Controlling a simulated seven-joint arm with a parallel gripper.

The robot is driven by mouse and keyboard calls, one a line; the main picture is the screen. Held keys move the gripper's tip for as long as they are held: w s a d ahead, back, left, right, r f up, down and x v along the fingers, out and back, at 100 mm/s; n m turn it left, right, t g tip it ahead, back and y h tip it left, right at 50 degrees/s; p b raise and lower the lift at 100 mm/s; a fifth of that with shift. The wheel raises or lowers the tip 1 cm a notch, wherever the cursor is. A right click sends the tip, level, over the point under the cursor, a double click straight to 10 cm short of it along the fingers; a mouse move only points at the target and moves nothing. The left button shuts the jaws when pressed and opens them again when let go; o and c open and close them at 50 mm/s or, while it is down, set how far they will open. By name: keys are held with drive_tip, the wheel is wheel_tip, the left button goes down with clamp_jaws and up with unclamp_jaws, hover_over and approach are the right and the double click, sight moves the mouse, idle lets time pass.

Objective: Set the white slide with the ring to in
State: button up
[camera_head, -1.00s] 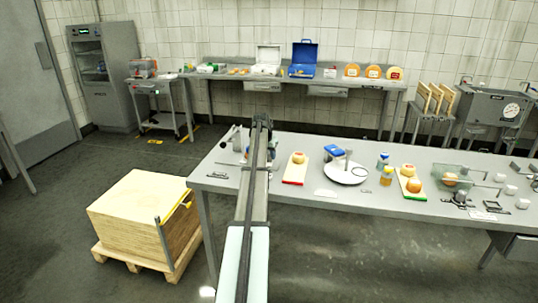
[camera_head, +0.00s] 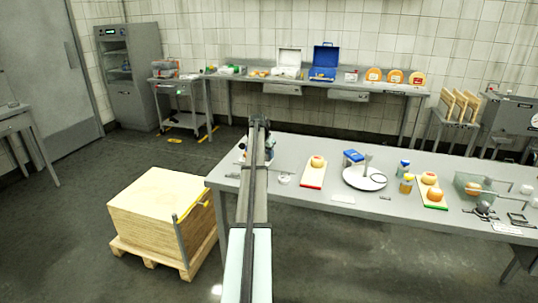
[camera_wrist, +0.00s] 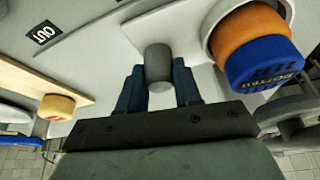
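A grey upright knob (camera_wrist: 158,68) stands between the two dark blue fingers of my gripper (camera_wrist: 158,85) in the wrist view. The fingers flank it closely; I cannot tell whether they press on it. A white surface (camera_wrist: 110,60), perhaps part of the slide, lies under it. A black label reading OUT (camera_wrist: 43,32) is at the upper left. A white ring (camera_wrist: 211,22) at the right surrounds an orange piece (camera_wrist: 245,32) with a blue lettered end (camera_wrist: 264,64). In the head view my arm hides most of the fixture at the bench's left end.
On the bench (camera_head: 330,208) right of my arm are a small white round thing (camera_head: 284,180), a red-edged board (camera_head: 313,176) and a white turntable (camera_head: 364,182). A wooden crate (camera_head: 150,215) stands on the floor at left. The wrist view shows a wooden board with a small cheese (camera_wrist: 57,107).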

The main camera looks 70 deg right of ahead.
drive_tip(key=o, duration=0.5)
drive_tip(key=shift+w, duration=0.3)
drive_tip(key=shift+c, duration=0.2)
drive_tip(key=v, duration=1.4)
drive_tip(key=shift+s, duration=0.1)
